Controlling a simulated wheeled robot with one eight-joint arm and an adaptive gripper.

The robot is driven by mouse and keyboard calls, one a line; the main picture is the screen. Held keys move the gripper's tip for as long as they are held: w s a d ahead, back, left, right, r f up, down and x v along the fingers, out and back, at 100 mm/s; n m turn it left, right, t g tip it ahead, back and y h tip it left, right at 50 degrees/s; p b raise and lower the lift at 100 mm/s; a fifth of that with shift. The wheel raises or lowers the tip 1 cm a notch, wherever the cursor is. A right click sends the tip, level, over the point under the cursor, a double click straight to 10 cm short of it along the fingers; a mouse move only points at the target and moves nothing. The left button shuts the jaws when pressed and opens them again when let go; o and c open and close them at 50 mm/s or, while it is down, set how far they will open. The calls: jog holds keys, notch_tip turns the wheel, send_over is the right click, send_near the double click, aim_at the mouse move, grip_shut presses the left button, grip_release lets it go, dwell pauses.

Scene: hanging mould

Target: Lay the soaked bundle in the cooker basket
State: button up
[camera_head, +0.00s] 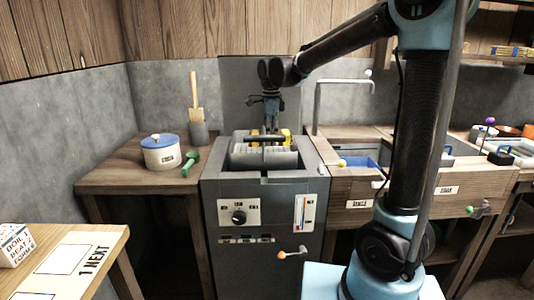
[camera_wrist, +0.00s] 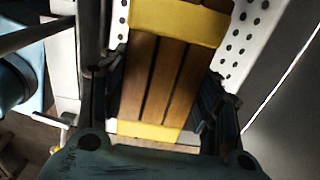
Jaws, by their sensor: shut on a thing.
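The bundle (camera_wrist: 165,80) is a row of brown wooden slats with yellow bands across it. It lies between the two fingers of my gripper (camera_wrist: 162,90) in the wrist view, and the gripper is shut on it. In the head view only yellow parts of the bundle (camera_head: 286,134) show, below my gripper (camera_head: 268,122). The light perforated cooker basket (camera_wrist: 262,25) shows on both sides of the bundle in the wrist view. The basket (camera_head: 250,158) sits in the top of the grey cooker (camera_head: 268,215). Whether the bundle touches the basket floor is hidden.
A bent metal pipe (camera_head: 317,105) rises right of the cooker, beside a wooden sink unit (camera_head: 352,215).

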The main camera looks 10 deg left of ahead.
jog(key=shift+f, duration=3.05)
jog(key=o, duration=1.4)
notch_tip(320, 180, up, 12)
jog(key=shift+r, duration=0.1)
